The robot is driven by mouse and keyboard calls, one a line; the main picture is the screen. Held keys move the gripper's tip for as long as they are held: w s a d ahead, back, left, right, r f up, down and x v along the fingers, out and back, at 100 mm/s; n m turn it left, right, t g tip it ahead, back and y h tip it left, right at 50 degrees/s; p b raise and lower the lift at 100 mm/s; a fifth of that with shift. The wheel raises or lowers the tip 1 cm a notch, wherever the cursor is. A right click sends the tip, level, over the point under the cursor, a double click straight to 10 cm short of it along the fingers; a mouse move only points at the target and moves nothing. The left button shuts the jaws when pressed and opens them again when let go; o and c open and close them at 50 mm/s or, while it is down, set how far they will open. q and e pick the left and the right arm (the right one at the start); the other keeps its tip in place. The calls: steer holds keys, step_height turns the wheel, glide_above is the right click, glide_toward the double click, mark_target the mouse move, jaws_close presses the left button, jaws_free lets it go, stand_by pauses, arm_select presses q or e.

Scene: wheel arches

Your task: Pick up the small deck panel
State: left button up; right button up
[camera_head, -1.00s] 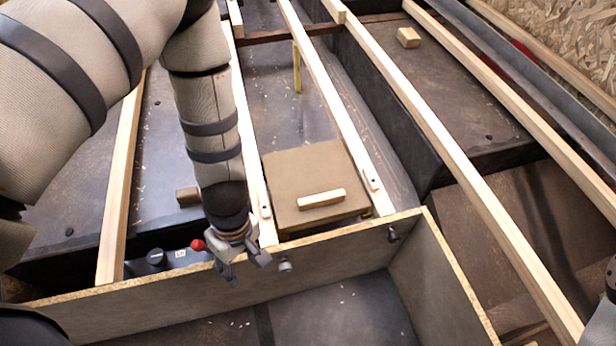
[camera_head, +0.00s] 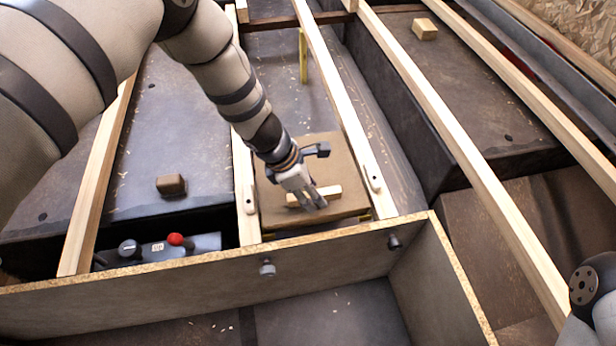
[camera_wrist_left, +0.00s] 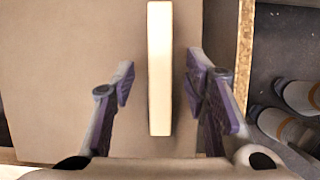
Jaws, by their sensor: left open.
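The small deck panel (camera_head: 345,208) is a flat brown board lying between two light wooden rails, with a pale wooden bar (camera_head: 328,194) fixed on its top. My left gripper (camera_head: 314,198) is over the panel at the bar. In the left wrist view the bar (camera_wrist_left: 160,70) stands between the two open fingers (camera_wrist_left: 158,85), with a gap on each side. The panel (camera_wrist_left: 70,60) fills the left of that view. I cannot tell how far the fingertips are above the panel. Of my right arm only a part shows at the right edge; its gripper is not seen.
A chipboard-edged box (camera_head: 330,265) stands in front of the panel. A device with a red knob (camera_head: 175,240) sits to the left. Long wooden rails (camera_head: 465,150) run across the bay. A small wood block (camera_head: 171,185) lies left, another (camera_head: 425,29) at the back right.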

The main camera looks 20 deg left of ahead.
arm_select(q)
steer(key=shift+w+f, duration=0.1)
steer(key=shift+f, duration=0.05)
steer(key=shift+c, duration=0.6)
jaws_close()
